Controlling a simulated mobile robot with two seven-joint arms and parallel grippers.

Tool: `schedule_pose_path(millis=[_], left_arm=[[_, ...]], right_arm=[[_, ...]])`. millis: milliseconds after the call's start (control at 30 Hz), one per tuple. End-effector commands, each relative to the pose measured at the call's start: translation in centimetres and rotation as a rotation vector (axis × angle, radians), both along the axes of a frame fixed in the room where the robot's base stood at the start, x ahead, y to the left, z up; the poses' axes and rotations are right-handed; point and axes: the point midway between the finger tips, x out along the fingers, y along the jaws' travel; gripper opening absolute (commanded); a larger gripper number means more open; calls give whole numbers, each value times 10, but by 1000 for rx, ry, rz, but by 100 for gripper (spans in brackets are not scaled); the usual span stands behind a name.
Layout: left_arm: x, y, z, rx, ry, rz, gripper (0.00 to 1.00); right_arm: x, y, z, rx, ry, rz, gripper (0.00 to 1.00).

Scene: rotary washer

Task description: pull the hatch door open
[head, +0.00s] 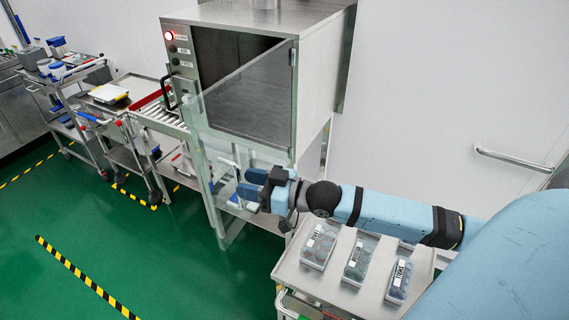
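The hatch door is a clear glass panel (222,125) on the front of the steel washer (325,85). It stands ajar, angled out from the dark opening, with its right side at the cabinet and its left side swung outward. A black bar handle (167,93) shows at its left side. My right gripper (246,183) is low beside the door's lower part, pointing left. Its two dark fingers are apart with nothing visible between them. I cannot tell whether it touches the glass. The handle is well up and left of it. My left gripper is not in view.
A steel cart (340,287) with several labelled vial trays stands below my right arm. A roller conveyor (158,117) and loaded trolleys (75,68) stand left of the washer. A wall rail (512,160) is at right. Green floor is clear at front left.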

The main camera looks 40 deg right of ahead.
Motion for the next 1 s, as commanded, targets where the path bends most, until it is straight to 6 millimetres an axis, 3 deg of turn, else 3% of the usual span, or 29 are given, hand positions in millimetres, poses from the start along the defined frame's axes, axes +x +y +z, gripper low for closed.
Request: schedule_pose_path(millis=[200, 500, 700, 1000], left_arm=[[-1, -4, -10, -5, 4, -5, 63], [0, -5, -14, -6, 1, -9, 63], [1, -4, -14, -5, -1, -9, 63], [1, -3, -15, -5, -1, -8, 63]], right_arm=[[-34, -24, -4, -1, 4, 0, 39], [-70, -48, -2, 0, 4, 1, 39], [-83, -58, -1, 0, 2, 0, 39], [-88, -61, 0, 1, -2, 0, 39]])
